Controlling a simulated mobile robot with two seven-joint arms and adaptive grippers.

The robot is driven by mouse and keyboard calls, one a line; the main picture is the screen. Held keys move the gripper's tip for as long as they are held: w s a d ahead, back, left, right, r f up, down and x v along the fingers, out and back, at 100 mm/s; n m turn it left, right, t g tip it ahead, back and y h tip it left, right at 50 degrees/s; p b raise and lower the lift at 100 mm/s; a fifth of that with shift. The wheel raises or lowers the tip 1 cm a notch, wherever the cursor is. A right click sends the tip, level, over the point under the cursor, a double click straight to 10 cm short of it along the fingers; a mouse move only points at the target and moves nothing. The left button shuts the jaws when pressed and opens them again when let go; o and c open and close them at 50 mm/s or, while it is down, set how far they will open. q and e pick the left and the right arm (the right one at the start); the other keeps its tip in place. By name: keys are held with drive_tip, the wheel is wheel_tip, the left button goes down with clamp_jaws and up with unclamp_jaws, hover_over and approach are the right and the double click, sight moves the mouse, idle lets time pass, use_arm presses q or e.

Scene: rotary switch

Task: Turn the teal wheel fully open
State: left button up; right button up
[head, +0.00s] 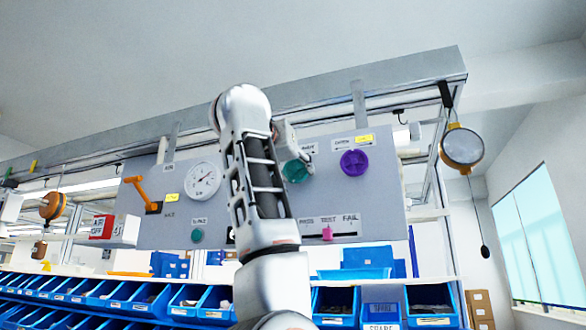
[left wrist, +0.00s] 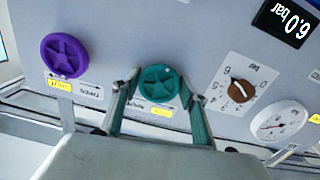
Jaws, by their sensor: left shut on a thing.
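The teal wheel (head: 297,170) is on the grey panel in the head view, partly hidden behind my left arm. In the left wrist view the teal wheel (left wrist: 158,84) shows its face with spokes, between the fingers of my left gripper (left wrist: 159,77). The fingers are on opposite sides of its rim, and the gripper is shut on it. In the head view the left gripper (head: 286,140) reaches the wheel from above, mostly hidden by the arm. How far the wheel is turned I cannot tell. My right gripper is not in view.
A purple wheel (head: 354,162) is close to the right of the teal one. A white gauge (head: 202,181) and an orange lever (head: 141,192) are on the panel's left. A brown knob (left wrist: 240,91) shows in the wrist view. Blue bins (head: 336,301) stand below.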

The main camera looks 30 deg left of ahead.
use_arm(q)
drive_tip(key=shift+w+f+n, duration=0.1)
drive_tip(key=shift+f+n, duration=0.1)
drive_tip(key=shift+n, duration=0.4)
drive_tip(key=o, duration=1.1)
drive_tip(key=shift+r, duration=0.1)
drive_tip(key=shift+r, duration=0.15)
drive_tip(key=shift+r, duration=4.8)
